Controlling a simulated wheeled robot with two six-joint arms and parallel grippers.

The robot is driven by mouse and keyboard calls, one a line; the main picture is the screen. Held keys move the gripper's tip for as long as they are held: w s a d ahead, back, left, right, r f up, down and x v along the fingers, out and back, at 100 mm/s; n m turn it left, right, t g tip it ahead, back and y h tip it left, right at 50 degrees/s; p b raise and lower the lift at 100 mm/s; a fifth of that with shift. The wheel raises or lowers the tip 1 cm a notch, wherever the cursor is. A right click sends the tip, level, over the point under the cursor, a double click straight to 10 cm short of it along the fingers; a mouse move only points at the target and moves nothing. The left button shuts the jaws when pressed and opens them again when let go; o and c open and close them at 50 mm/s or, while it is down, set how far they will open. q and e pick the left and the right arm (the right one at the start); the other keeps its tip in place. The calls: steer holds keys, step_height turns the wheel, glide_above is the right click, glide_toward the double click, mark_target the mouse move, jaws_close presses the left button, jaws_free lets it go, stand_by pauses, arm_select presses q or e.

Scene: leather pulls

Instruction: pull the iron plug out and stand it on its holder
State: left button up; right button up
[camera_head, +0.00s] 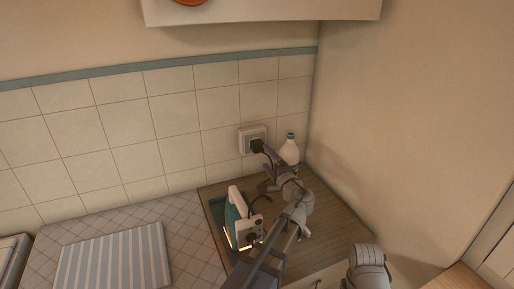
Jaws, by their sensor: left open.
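The black iron plug (257,146) sits at the white wall socket (245,137) on the tiled wall. My left gripper (265,151) is open, with its fingertips right at the plug. I cannot tell whether they touch it. The teal and white iron (238,213) is on the wooden counter, left of my left arm, and looks roughly upright. My arm hides part of its right side and the surface around it. A dark piece of cord shows beside the iron. I cannot make out the holder clearly. My right gripper is not in view.
A white bottle (290,151) with a teal cap stands close to the right of my left gripper, near the wall corner. A striped cloth (115,260) lies on the tiled counter at left. A cabinet (260,12) hangs above.

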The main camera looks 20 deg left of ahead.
mark_target(260, 149)
arm_select(q)
steer(key=shift+x, duration=4.3)
jaws_close()
steer(key=shift+s+d, duration=0.1)
steer(key=shift+d, duration=0.05)
steer(key=shift+v, duration=2.9)
